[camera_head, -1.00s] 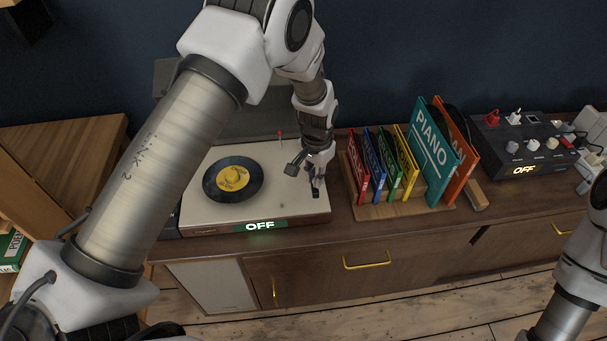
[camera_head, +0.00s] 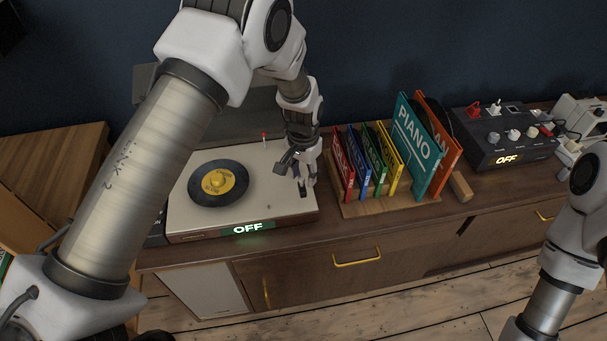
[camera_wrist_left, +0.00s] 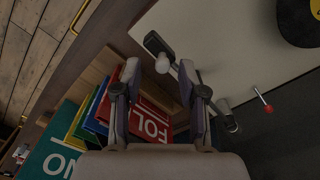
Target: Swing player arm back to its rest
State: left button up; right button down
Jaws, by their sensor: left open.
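The record player (camera_head: 240,203) has a pale deck, a black record with a yellow label (camera_head: 218,183) and a lit "OFF" sign on its front. The player arm (camera_wrist_left: 158,48) shows in the left wrist view as a thin metal bar with a dark head and a white knob. It lies off the record, at the deck's right side; in the head view my gripper mostly hides it. My left gripper (camera_head: 303,182) is over that side. In the wrist view its open fingers (camera_wrist_left: 160,76) point at the bar, which runs partly behind one finger; I cannot tell whether they touch.
A wooden rack (camera_head: 385,207) of coloured record sleeves stands close right of the player. A red-tipped lever (camera_head: 264,136) rises at the deck's back. A dark control box (camera_head: 503,140) is farther right.

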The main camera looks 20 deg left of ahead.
pick_arm(q)
notch_tip(320, 180, up, 11)
jog(key=shift+r, duration=0.15)
jog(key=shift+d, duration=0.1)
jog(key=s+a+f+g, duration=0.3)
jog(key=s+f+g, duration=0.2)
jog(key=s+f, duration=1.2)
jog(key=s+a+f+n+t, duration=0.1)
jog(key=s+f, duration=0.3)
jog(key=s, duration=0.6)
jog(key=s+a+f+n+t, duration=0.1)
jog(key=s+f, duration=0.3)
jog(key=s, duration=0.5)
jog(key=w+t, duration=0.2)
jog(key=w+n+t, duration=0.1)
jog(key=w, duration=0.1)
jog(key=shift+r, duration=0.25)
